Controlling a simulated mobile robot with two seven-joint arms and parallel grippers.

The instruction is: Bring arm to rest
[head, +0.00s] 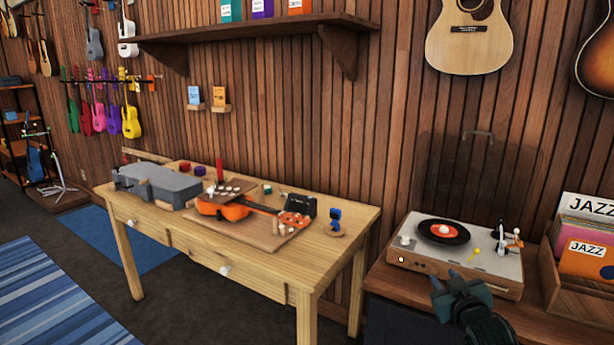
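My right gripper (462,290) shows at the lower right in the head view, in front of the record player (455,247). It is dark and small in the picture, and its fingers point up toward the player's front edge. A gap seems to show between the fingertips, and I see nothing held there. I cannot tell whether it touches the player. My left gripper and arm are not in view.
A wooden workbench (265,285) stands left of the player, with an orange ukulele (222,208), a grey case (157,187) and small parts on it. A record crate (566,290) stands at the right. Floor is clear around the blue striped rug (55,295).

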